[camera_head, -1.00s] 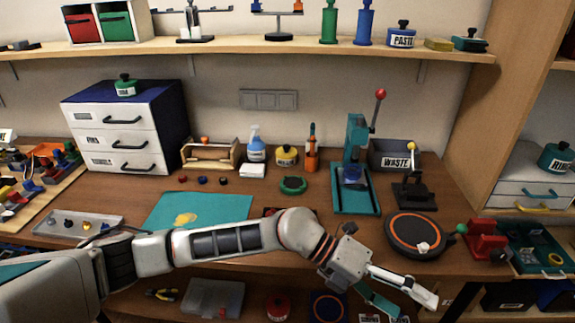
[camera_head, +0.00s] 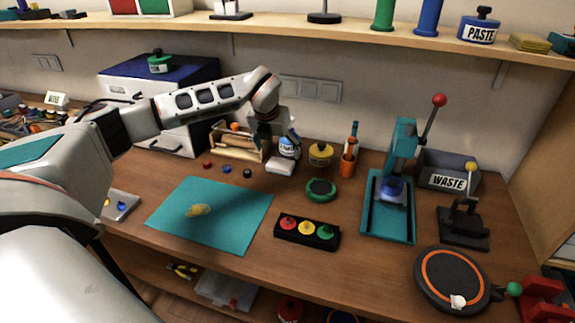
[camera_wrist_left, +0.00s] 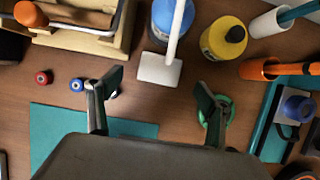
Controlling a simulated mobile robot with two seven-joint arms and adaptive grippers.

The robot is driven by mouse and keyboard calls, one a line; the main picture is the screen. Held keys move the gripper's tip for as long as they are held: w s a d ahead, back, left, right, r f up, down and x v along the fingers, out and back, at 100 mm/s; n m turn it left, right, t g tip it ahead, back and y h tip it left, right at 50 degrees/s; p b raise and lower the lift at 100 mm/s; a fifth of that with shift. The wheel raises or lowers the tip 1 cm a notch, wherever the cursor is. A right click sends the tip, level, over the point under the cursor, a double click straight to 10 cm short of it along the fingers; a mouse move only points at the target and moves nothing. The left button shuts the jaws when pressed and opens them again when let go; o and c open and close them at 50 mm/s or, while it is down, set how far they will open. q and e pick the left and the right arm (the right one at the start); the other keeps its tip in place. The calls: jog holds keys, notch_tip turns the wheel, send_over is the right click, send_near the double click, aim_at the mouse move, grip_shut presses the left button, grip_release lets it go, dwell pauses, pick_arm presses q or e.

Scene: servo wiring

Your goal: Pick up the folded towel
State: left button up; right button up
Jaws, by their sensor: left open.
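The folded towel (camera_head: 279,166) is a small white block lying on the wooden bench, in front of the blue spray bottle (camera_head: 289,148). In the left wrist view the towel (camera_wrist_left: 157,71) lies beyond my fingertips, between their lines. A white bar, apparently part of the spray bottle (camera_wrist_left: 165,14), partly covers its far side. My left gripper (camera_head: 279,137) hangs over the back of the bench, above the towel and beside the bottle. Its two fingers are spread, with nothing between them, in the left wrist view (camera_wrist_left: 160,85). My right gripper is not in view.
A yellow bottle (camera_head: 320,153) and an orange holder (camera_head: 348,163) stand to the right. A wooden rack (camera_head: 236,146) stands left. A green round item (camera_head: 320,189) and small knobs (camera_head: 227,169) lie nearby. The teal mat (camera_head: 240,220) is mostly clear. A shelf (camera_head: 340,35) runs above.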

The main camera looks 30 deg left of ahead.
aim_at(281, 163)
pick_arm(q)
jog(key=x, duration=0.6)
jog(key=shift+s+d+f+p, duration=0.15)
jog(key=shift+f+p, duration=0.15)
jog(key=shift+f, duration=0.15)
jog(key=c, duration=1)
